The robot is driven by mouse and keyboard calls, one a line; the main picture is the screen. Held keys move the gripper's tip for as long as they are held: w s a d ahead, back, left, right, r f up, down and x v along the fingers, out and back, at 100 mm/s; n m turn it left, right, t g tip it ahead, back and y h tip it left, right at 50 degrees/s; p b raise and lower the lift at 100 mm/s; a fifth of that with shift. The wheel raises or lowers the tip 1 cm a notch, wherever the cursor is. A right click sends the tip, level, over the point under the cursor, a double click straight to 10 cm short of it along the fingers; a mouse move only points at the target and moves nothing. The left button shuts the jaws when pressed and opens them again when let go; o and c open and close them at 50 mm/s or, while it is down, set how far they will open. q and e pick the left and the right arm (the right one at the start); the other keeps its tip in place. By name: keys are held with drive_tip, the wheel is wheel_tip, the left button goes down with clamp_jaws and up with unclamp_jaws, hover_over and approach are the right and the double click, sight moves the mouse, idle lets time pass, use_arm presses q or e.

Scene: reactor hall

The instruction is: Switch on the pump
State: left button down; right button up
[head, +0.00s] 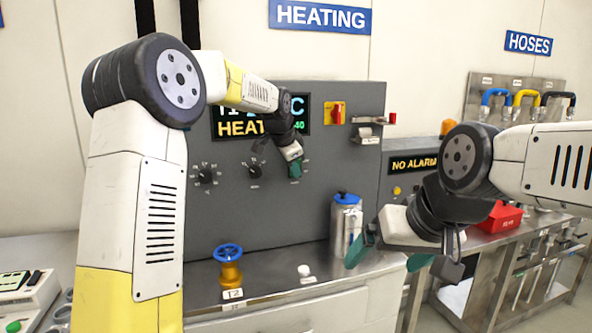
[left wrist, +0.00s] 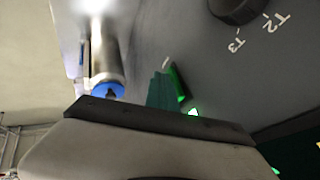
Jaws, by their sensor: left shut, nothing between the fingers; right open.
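The grey control panel (head: 225,225) carries a lit display (head: 225,122), dark knobs (head: 205,176) and a red-and-yellow switch (head: 337,113). My left gripper (head: 295,168) is shut and empty, with its green fingers at the panel's face right of the knobs. In the left wrist view the fingers (left wrist: 161,92) are beside a bright green lit part (left wrist: 178,82); I cannot tell whether they touch it. No pump label is readable, and the arm hides part of the panel. My right gripper (head: 388,258) is open and empty in front of the counter's right end.
A blue-topped metal flask (head: 346,220) and a yellow valve with a blue handwheel (head: 229,266) stand on the steel counter (head: 275,279). It also holds a small white knob (head: 304,271). A red box (head: 501,217) and hanging hoses (head: 525,98) are at the right.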

use_arm(q)
drive_tip(key=shift+r, duration=0.1)
drive_tip(key=shift+r, duration=0.8)
